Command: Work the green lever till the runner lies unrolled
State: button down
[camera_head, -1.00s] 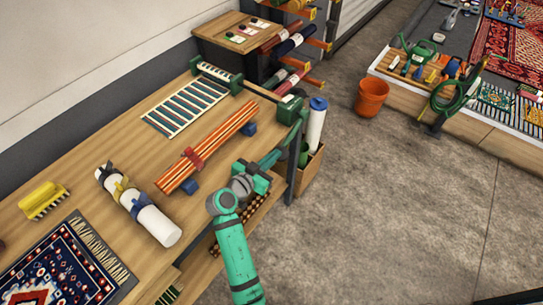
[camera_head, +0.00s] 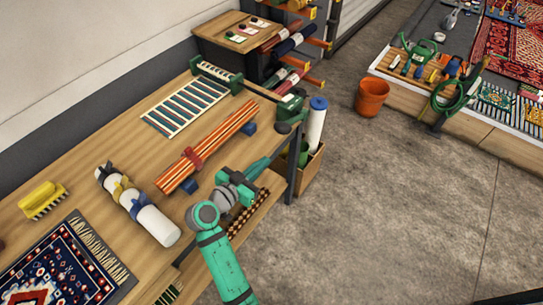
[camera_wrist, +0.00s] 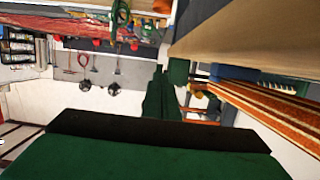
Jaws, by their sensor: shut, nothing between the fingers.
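A teal-and-white striped runner (camera_head: 184,108) lies flat on the wooden table, reaching from a roller (camera_head: 217,73) with green ends at the back. A dark shaft leads right to a green box (camera_head: 290,108) at the table's corner. A dark rounded part (camera_head: 284,128) at the box's near side may be the lever's end; I cannot be sure. My gripper (camera_head: 276,151) is shut and empty, pointing toward the box, just off the table's right edge. Its tip is close to the box; contact cannot be told. The wrist view shows dark green fingers (camera_wrist: 160,97) together; no lever is clear there.
An orange striped roll (camera_head: 215,143) on blue supports and a tied white roll (camera_head: 155,222) lie on the table near my arm. A cardboard box (camera_head: 309,170) holding a blue-capped roll stands beside the table. An orange bucket (camera_head: 371,97) is farther right on open floor.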

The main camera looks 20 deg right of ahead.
jog(key=shift+s+a+f, duration=0.1)
jog(key=shift+s+a, duration=0.35)
jog(key=shift+a, duration=0.25)
jog(key=shift+s+a+f, duration=0.1)
jog(key=shift+s+a, duration=0.3)
jog(key=shift+a, duration=0.35)
jog(key=shift+s+a+f, duration=0.1)
jog(key=shift+s+a, duration=0.35)
jog(key=shift+a, duration=0.25)
jog(key=shift+w+r, duration=0.1)
jog(key=shift+w, duration=0.1)
